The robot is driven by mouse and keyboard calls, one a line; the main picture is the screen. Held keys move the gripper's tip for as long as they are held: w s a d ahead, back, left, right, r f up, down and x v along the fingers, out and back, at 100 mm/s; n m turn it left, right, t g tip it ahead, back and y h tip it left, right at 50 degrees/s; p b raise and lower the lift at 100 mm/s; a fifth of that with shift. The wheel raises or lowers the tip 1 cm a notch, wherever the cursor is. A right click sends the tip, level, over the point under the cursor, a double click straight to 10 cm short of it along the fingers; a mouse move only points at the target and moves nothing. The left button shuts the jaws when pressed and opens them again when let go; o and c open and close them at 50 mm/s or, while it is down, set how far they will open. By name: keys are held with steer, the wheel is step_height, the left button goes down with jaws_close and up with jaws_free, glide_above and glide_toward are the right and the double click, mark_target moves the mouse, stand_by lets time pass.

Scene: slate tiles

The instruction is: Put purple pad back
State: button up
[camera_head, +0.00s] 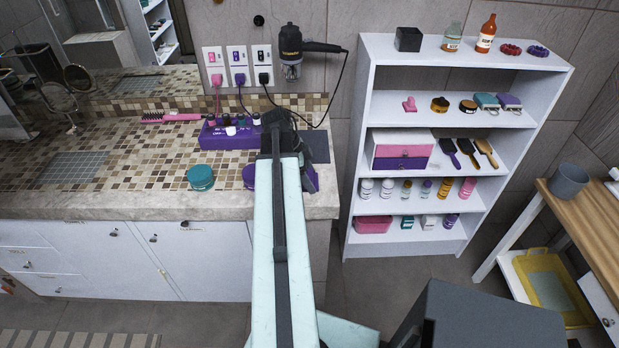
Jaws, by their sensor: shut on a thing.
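My gripper (277,122) is a dark shape at the far end of my pale arm, over the right part of the tiled counter. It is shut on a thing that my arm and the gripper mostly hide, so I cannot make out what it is. Purple surfaces show on both sides of my arm at the counter's front: a rounded purple item (249,175) on the left and a purple item (311,179) on the right. I cannot tell whether either is the purple pad.
The tiled counter (100,165) holds a teal jar (201,178), a purple rack (226,137) and a pink brush (172,117). A dryer (291,50) hangs on the wall with a dangling cord. The white shelf unit (364,120) stands to the right, beside a wooden table (588,215).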

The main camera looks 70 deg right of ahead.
steer(key=o, duration=1.4)
steer(key=shift+o, duration=0.2)
steer(key=p+v, duration=1.1)
steer(key=v, duration=0.1)
steer(key=shift+p, duration=0.3)
steer(key=shift+r, duration=0.1)
